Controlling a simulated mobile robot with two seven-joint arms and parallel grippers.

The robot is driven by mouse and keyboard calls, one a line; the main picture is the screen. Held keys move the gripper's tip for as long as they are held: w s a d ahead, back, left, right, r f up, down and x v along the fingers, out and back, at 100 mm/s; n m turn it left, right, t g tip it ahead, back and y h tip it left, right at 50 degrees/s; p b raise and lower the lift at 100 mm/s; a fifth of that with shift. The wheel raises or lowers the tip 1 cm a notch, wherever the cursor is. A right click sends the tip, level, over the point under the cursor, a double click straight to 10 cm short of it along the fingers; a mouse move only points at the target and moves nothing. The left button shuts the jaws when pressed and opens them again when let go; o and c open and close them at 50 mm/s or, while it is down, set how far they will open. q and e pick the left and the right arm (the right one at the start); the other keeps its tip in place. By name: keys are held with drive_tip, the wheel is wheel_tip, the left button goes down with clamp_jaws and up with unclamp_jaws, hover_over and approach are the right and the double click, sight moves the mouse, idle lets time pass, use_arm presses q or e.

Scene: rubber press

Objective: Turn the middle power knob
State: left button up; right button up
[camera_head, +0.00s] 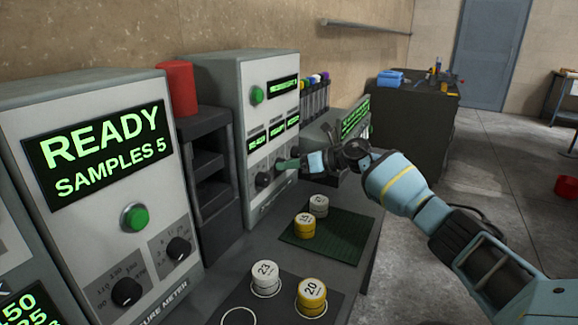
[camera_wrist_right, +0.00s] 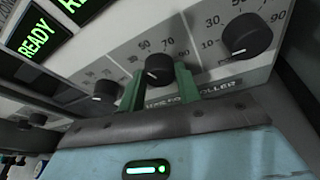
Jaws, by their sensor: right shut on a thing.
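The controller (camera_head: 226,72) is a grey box with a green button, green displays and a row of black knobs low on its front. In the right wrist view the middle power knob (camera_wrist_right: 158,70) sits between the green fingers of my right gripper (camera_wrist_right: 160,88), which is shut on it. Other black knobs stand on either side, one at the right (camera_wrist_right: 247,36) and one at the left (camera_wrist_right: 105,91). In the head view my right gripper (camera_head: 287,163) reaches the panel from the right, and its fingers partly cover the knobs. My left gripper is not in view.
A nearer machine (camera_head: 80,110) reads "READY SAMPLES 5". A black shelf with a red cylinder (camera_head: 177,89) stands between the machines. White and yellow numbered pots, including a yellow one (camera_head: 311,296), stand on the bench below my right arm. A green mat (camera_head: 345,240) has bare room.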

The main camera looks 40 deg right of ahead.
drive_tip(key=shift+f+m+y, duration=0.1)
drive_tip(key=shift+m+y, duration=0.5)
drive_tip(key=shift+m, duration=0.6)
drive_tip(key=shift+b, duration=0.3)
drive_tip(key=o, duration=1)
drive_tip(key=shift+c, duration=0.2)
drive_tip(key=v, duration=0.8)
drive_tip(key=shift+b, duration=0.4)
drive_tip(key=shift+w, duration=0.1)
